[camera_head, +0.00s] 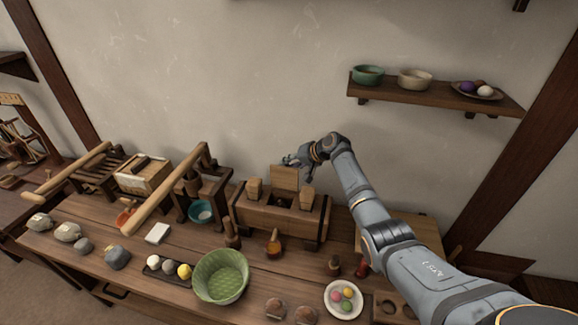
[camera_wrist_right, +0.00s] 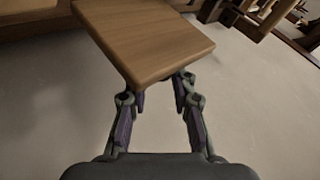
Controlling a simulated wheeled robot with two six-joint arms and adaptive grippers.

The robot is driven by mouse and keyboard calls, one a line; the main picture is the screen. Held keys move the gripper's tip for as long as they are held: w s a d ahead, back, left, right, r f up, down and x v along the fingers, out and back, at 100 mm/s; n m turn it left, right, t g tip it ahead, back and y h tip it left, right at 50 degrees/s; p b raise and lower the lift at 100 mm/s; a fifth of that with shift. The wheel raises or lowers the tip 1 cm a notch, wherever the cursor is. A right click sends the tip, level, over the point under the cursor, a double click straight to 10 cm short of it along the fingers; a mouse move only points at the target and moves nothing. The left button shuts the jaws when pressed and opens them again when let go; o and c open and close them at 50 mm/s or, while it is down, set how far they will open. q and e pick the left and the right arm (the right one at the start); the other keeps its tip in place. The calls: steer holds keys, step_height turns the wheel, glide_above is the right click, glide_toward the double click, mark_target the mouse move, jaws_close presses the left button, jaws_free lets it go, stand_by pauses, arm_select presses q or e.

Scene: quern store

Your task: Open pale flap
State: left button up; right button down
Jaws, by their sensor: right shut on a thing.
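The pale flap (camera_head: 284,178) stands roughly upright at the middle of a brown wooden box (camera_head: 270,218) on the bench, with a dark opening in front of it. In the right wrist view the flap (camera_wrist_right: 145,38) is a tan wooden board filling the top middle, with its near corner between the fingers. My right gripper (camera_head: 291,161) is at the flap's top edge, and it also shows in the wrist view (camera_wrist_right: 160,90). It is shut on the flap. The exact finger contact is partly hidden. My left gripper is not in view.
Two pale blocks (camera_head: 254,188) flank the flap. A wooden frame with a long pole (camera_head: 168,190) is to the left. A shelf (camera_head: 430,95) hangs above right.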

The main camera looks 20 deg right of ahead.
steer(key=shift+d, duration=0.2)
steer(key=c, duration=1.5)
jaws_free()
steer(key=shift+c, duration=0.2)
steer(key=o, duration=0.5)
steer(key=shift+w+f, duration=0.15)
steer(key=shift+f, duration=0.05)
steer(key=shift+c, duration=0.2)
steer(key=shift+r, duration=0.1)
steer(key=v, duration=1.2)
